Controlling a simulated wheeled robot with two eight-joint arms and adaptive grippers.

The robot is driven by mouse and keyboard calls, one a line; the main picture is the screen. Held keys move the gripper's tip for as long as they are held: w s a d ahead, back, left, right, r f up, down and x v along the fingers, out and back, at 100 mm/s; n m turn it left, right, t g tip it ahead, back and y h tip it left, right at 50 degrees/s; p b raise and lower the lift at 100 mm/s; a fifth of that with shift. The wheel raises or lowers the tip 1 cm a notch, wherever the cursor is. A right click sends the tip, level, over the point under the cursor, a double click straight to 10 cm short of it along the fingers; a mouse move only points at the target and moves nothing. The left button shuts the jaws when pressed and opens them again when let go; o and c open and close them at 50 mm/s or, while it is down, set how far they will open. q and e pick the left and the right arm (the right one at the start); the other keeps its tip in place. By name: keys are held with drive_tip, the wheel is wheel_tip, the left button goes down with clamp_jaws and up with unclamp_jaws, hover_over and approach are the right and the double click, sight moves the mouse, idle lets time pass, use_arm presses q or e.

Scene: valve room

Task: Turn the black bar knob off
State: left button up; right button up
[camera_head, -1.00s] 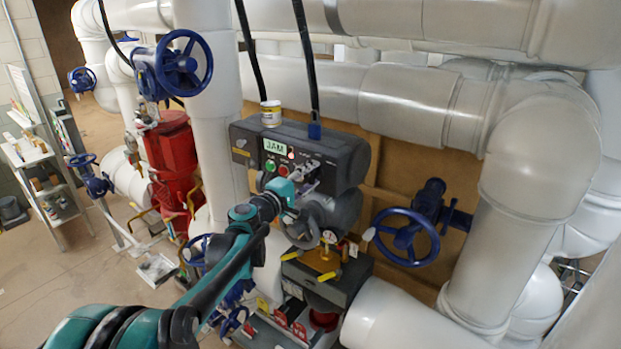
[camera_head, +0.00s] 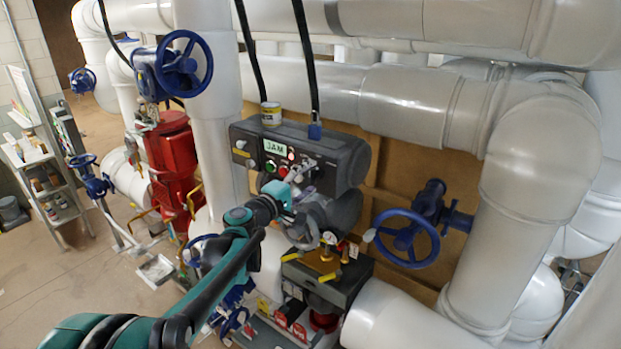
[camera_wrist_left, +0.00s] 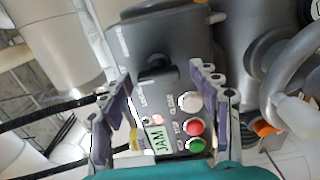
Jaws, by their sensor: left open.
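The dark control box (camera_head: 345,160) carries a green JAM label (camera_head: 275,146) and small buttons. The wrist view shows this box (camera_wrist_left: 185,38) close up. The black bar knob (camera_wrist_left: 155,69) sticks out of its face there, beyond the row of buttons. My left gripper (camera_wrist_left: 163,82) is open and empty. Its two fingers stand on either side of the knob, with a gap to each; I cannot tell whether the tips reach its depth. In the head view my left gripper (camera_head: 303,179) is in front of the panel, and I cannot make out the knob there.
Red (camera_wrist_left: 195,128), green (camera_wrist_left: 196,145) and white (camera_wrist_left: 189,102) buttons sit close to the fingers. A can (camera_head: 271,114) stands on the box. A blue handwheel (camera_head: 407,238) is to the right, and a grey wheel (camera_wrist_left: 295,80) is near my gripper. White pipes surround the area.

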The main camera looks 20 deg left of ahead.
use_arm(q)
drive_tip(key=v, duration=1)
drive_tip(key=shift+s, duration=0.4)
drive_tip(key=shift+a, duration=0.15)
drive_tip(key=s+d+f+m+g+b, duration=0.25)
drive_tip(key=s+d+f+b, duration=0.2)
drive_tip(key=f, duration=0.35)
drive_tip(key=s+d+f+m+g+b, duration=0.25)
drive_tip(key=s+f+b, duration=0.2)
drive_tip(key=f, duration=0.35)
drive_tip(key=s+d+f+m+g+b, duration=0.1)
drive_tip(key=s+d+f+m+b, duration=0.2)
drive_tip(key=d+f+b, duration=0.35)
drive_tip(key=s+a+f+m+g+y+b, duration=0.2)
drive_tip(key=s+f+b, duration=0.3)
drive_tip(key=f, duration=0.6)
drive_tip(key=s+a+f+m+g+y+b, duration=0.2)
drive_tip(key=s+a+f+m+y+b, duration=0.2)
drive_tip(key=s+f, duration=0.5)
wheel_tip(320, 180, down, 3)
drive_tip(key=shift+s+f+b, duration=0.2)
drive_tip(key=shift+b, duration=0.2)
